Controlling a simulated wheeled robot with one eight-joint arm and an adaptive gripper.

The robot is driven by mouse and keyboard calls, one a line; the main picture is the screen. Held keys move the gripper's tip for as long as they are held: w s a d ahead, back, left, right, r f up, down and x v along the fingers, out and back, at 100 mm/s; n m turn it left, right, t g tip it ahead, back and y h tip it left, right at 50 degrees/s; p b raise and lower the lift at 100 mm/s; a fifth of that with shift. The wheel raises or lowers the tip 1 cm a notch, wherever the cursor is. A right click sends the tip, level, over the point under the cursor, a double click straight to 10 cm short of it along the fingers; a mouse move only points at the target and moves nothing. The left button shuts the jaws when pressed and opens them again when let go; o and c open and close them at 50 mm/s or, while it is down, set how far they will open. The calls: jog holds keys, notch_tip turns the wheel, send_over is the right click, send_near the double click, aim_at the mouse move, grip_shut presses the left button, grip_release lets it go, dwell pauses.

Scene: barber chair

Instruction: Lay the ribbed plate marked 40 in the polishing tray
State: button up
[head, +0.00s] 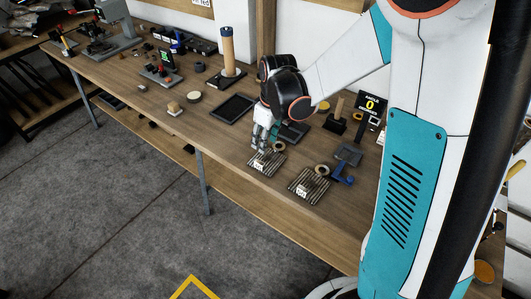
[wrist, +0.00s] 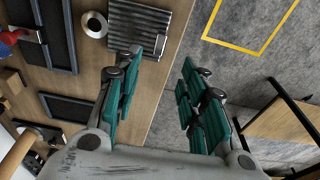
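Two grey ribbed plates lie near the table's front edge in the head view: one (head: 270,158) just below my gripper, the other (head: 312,180) further right. Each has a small white label; the numbers are too small to read. My gripper (head: 265,147) points down by the left plate. It is open and empty in the wrist view (wrist: 158,68). A black, shallow tray (head: 233,108) lies behind and left of it, another (head: 293,131) behind right; I cannot tell which is the polishing tray.
Rings (head: 321,170) lie beside the plates. A blue object (head: 342,175), a dark stand with a wooden post (head: 335,122) and a black counter sign (head: 370,105) are at the right. A tall wooden cylinder (head: 227,48) stands behind. The table's left front has free room.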

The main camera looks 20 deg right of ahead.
aim_at(260, 162)
jog(key=f+b, duration=0.1)
jog(key=f, duration=0.3)
jog(key=w+a+f+b, duration=0.1)
jog(key=f+b, duration=0.1)
jog(key=f, duration=0.2)
jog(key=f+b, duration=0.2)
jog(key=f, duration=0.2)
jog(key=shift+w+a+f, duration=0.15)
jog(key=shift+w+f, duration=0.15)
jog(key=shift+f, duration=0.1)
jog(key=shift+r, duration=0.1)
jog(key=shift+c, duration=0.5)
grip_shut()
